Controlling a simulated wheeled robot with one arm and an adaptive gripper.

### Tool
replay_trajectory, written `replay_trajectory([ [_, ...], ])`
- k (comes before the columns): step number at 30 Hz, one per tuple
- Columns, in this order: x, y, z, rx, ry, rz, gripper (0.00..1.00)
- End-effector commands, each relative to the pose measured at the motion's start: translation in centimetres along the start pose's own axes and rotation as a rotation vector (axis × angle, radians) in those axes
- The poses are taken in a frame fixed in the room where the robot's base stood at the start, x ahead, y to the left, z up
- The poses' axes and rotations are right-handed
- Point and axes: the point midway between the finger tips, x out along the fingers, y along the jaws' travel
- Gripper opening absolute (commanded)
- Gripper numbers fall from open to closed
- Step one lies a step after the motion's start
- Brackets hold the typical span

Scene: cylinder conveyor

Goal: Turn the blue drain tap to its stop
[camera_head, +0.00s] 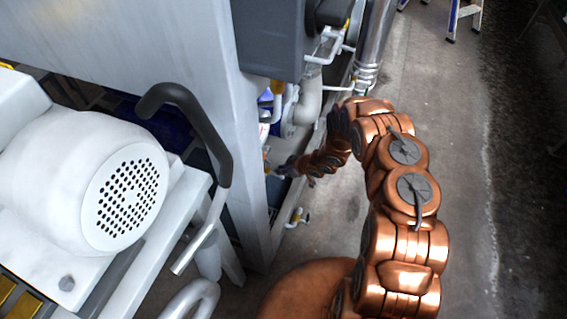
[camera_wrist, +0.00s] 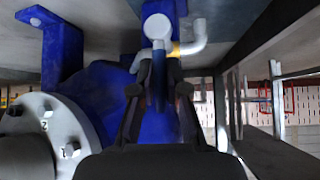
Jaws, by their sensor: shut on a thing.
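In the wrist view the blue drain tap (camera_wrist: 158,88) shows as a narrow dark-blue lever below a white round fitting (camera_wrist: 157,27). My gripper (camera_wrist: 159,68) has one finger on each side of this lever and is shut on it. The fingers hide part of the lever, and its exact angle is hard to tell. A white elbow pipe (camera_wrist: 192,44) with a yellow ring sits just right of the tap. In the head view my arm reaches down to the machine's side; my gripper (camera_head: 283,170) is small there, and the tap cannot be made out.
A bolted grey flange (camera_wrist: 45,135) on a blue body stands left of my gripper in the wrist view. Dark frame bars (camera_wrist: 235,70) run on the right. In the head view a white motor (camera_head: 85,180) and a black-gripped lever (camera_head: 200,125) stand left. The floor (camera_head: 445,130) at right is clear.

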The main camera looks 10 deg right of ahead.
Motion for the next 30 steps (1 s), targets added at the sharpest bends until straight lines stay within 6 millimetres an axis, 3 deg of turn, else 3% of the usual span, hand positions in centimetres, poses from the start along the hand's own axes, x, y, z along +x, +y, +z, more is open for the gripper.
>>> replay_trajectory([
  [11,-0.46,0.68,0.09,0.009,0.014,0.006,0.0],
  [12,-0.5,0.73,0.11,0.01,0.015,0.006,0.15],
  [19,-0.68,0.91,0.41,0.014,0.011,0.009,0.39],
  [30,-0.8,0.88,0.48,0.014,0.008,0.009,0.39],
])
